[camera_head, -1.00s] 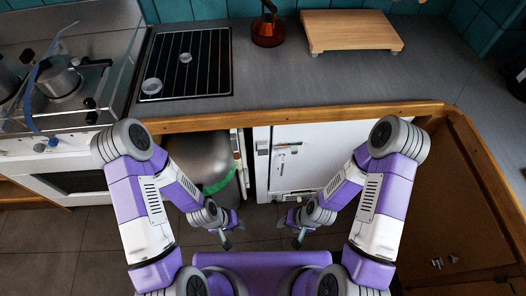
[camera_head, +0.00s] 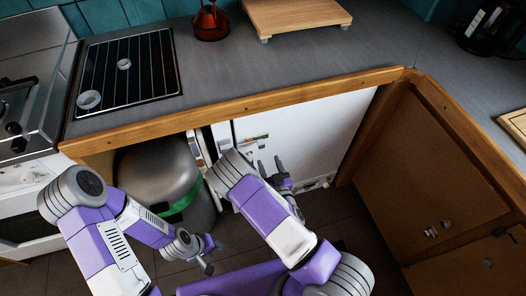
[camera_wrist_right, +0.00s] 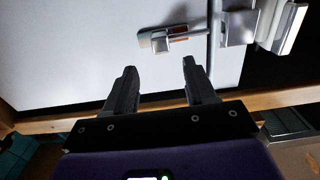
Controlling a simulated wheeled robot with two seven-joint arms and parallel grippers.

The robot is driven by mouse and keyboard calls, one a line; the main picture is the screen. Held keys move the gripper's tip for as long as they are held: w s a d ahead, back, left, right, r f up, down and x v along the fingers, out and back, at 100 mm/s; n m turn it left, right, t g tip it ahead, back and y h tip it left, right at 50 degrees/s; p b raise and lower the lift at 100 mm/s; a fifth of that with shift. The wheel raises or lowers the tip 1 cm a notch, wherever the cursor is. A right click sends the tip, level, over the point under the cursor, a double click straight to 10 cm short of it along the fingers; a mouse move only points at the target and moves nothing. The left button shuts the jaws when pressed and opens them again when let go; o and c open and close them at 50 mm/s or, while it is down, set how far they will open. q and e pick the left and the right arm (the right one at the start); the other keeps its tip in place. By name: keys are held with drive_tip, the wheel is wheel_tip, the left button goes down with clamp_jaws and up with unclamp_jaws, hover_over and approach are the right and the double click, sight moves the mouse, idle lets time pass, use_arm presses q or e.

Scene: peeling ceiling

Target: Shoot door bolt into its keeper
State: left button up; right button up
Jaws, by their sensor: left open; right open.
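The white door (camera_head: 312,122) is under the counter in the head view. The door bolt (camera_head: 254,138) shows only partly there, above my right forearm. In the right wrist view, the metal bolt (camera_wrist_right: 165,38) with a reddish-brown strip lies on the white door face. A metal bracket that looks like the keeper (camera_wrist_right: 240,27) is to its right, past a vertical edge. My right gripper (camera_head: 271,168) is open and empty in front of the door; in the wrist view its fingertips (camera_wrist_right: 157,76) stop short of the bolt. My left gripper (camera_head: 207,257) is open and empty, low at left.
A grey metal cylinder with a green band (camera_head: 160,180) stands left of the door. The wooden counter edge (camera_head: 250,105) runs above the door. A brown cabinet (camera_head: 430,170) closes off the right side. A stove (camera_head: 30,95) is at the far left.

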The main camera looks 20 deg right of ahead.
sight(262, 146)
drive_tip(key=w, duration=0.3)
drive_tip(key=w+b, duration=0.1)
drive_tip(key=w, duration=0.3)
drive_tip(key=shift+w+a+r, duration=0.1)
drive_tip(key=shift+w+a, duration=0.05)
drive_tip(key=shift+a, duration=0.05)
clamp_jaws()
